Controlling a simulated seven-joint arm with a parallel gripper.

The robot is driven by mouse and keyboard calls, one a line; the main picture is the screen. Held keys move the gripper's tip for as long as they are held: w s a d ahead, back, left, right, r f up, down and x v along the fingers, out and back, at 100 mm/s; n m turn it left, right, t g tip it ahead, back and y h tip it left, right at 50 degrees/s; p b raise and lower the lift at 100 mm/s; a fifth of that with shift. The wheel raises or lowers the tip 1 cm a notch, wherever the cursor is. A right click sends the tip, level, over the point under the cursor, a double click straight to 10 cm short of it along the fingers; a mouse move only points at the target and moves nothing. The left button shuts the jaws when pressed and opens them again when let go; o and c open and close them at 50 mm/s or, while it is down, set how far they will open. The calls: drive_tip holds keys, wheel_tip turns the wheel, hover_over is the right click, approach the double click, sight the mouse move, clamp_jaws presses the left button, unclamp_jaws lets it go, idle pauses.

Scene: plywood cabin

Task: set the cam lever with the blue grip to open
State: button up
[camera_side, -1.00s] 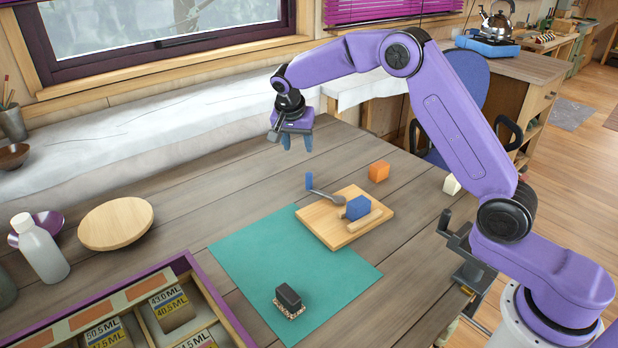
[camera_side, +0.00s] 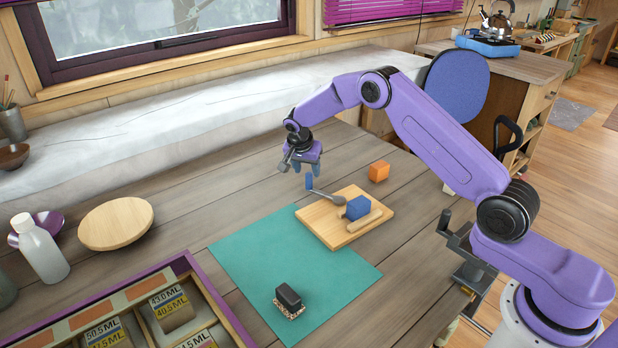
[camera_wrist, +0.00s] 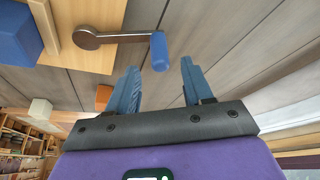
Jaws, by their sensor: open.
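My gripper (camera_side: 307,172) is open and empty, just behind and above the grip. In the wrist view my gripper's blue fingers (camera_wrist: 160,75) point toward the grip, which lies just beyond the gap between them, apart from both fingertips.
A blue block (camera_side: 357,207) sits on the board beside a wooden strip (camera_side: 364,221). An orange cube (camera_side: 379,171) stands behind the board. A teal mat (camera_side: 255,258) bears a dark-handled brush-like block (camera_side: 288,297).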

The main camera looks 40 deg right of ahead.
sight(308, 174)
drive_tip(key=shift+x, duration=2.6)
drive_tip(key=shift+c, duration=0.4)
clamp_jaws()
